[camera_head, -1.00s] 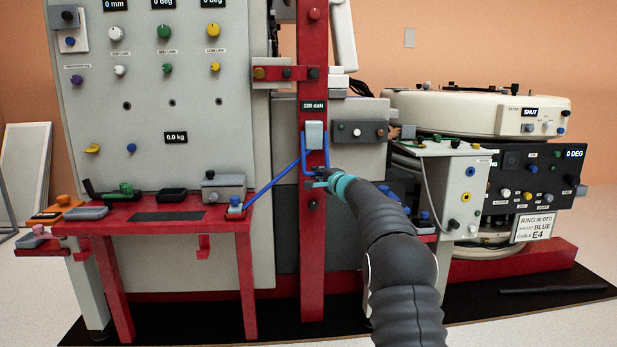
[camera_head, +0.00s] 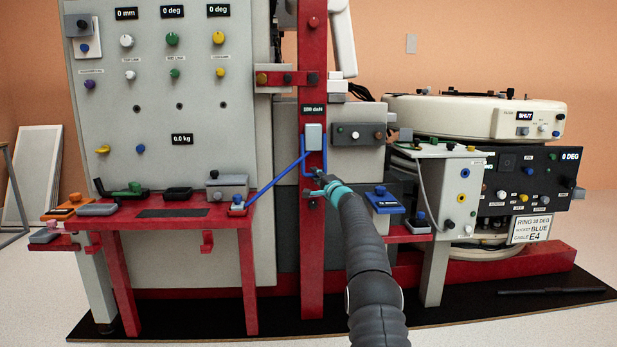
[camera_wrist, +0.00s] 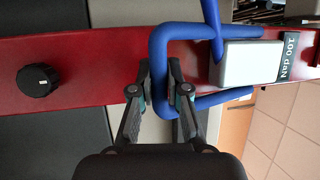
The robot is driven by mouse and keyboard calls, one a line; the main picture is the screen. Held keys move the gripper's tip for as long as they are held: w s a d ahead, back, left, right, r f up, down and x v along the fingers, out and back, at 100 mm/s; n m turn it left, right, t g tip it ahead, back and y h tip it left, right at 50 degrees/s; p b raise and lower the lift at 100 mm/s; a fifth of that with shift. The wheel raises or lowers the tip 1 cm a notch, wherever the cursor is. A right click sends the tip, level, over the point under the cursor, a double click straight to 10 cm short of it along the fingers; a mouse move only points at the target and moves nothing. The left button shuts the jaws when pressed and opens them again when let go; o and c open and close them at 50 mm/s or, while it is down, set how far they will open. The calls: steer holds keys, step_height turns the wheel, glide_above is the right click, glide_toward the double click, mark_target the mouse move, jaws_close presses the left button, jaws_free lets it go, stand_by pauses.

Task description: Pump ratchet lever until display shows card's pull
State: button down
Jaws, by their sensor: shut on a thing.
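The ratchet lever is a blue bent bar (camera_head: 303,160) around a grey block (camera_head: 314,137) on the red upright post (camera_head: 312,255). My gripper (camera_head: 319,181) is shut on the lever's lower end; in the wrist view the two fingers (camera_wrist: 160,80) close on either side of the blue bar (camera_wrist: 157,50). The small display (camera_head: 314,110) sits just above the block; in the wrist view the display (camera_wrist: 287,58) reads 100 daN, turned sideways. A white card (camera_head: 529,228) at the right reads RING 30 DEG, SOCKET BLUE, CABLE E4; no pull figure is legible on it.
A blue strap (camera_head: 270,188) runs from the block down to the red bench (camera_head: 222,222) at left. A blue tray (camera_head: 384,201) lies right of my gripper. A black knob (camera_wrist: 37,80) sits on the post. A white cabinet (camera_head: 462,185) and cream ring housing (camera_head: 470,118) stand at right.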

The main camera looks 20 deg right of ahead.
steer(key=shift+w+f, duration=0.1)
steer(key=shift+f, duration=0.05)
stand_by(0.4)
steer(key=c, duration=1.1)
jaws_free()
steer(key=shift+c, duration=0.2)
steer(key=v, duration=1.2)
steer(key=shift+d, duration=0.1)
